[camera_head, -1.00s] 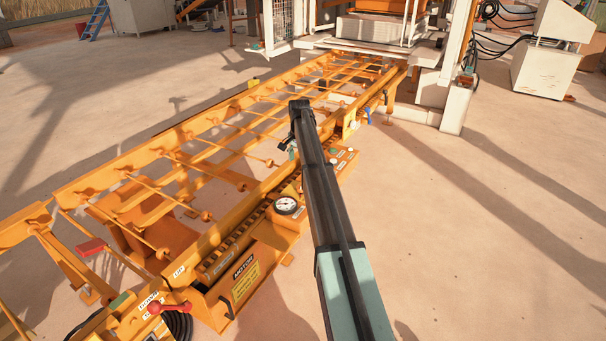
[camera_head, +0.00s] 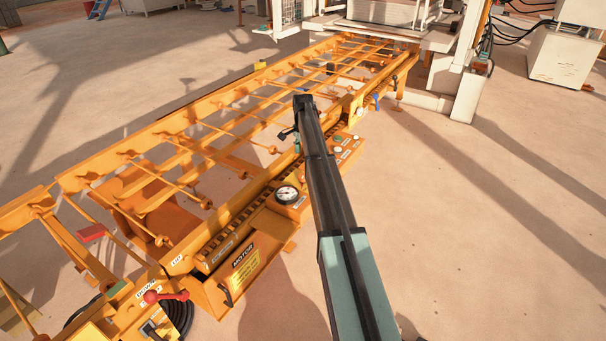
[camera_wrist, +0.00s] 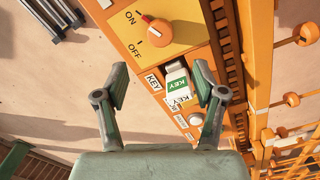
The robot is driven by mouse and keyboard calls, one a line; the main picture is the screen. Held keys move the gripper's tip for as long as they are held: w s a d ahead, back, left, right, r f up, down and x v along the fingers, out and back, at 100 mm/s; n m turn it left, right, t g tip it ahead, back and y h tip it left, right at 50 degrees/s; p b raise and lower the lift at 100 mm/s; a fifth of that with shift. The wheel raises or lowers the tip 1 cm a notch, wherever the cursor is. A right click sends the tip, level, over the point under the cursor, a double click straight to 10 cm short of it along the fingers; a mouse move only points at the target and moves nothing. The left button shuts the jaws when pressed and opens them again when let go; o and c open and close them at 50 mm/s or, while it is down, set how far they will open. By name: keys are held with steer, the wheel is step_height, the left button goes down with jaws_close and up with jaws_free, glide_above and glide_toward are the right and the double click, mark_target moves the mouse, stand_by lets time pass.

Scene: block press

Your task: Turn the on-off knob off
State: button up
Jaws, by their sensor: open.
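A green and white KEY tag (camera_wrist: 178,86) shows between the fingers. In the head view my arm covers part of the control panel, and I cannot make out the knob there.
The long orange conveyor frame (camera_head: 160,130) with its bars runs alongside the panel. A white cabinet (camera_head: 562,52) stands back right. The floor to the right is open.

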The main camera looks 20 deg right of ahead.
mark_target(303, 175)
step_height(303, 175, down, 11)
steer(key=shift+r+p, duration=0.1)
steer(key=shift+p, duration=0.6)
steer(key=c, duration=1.2)
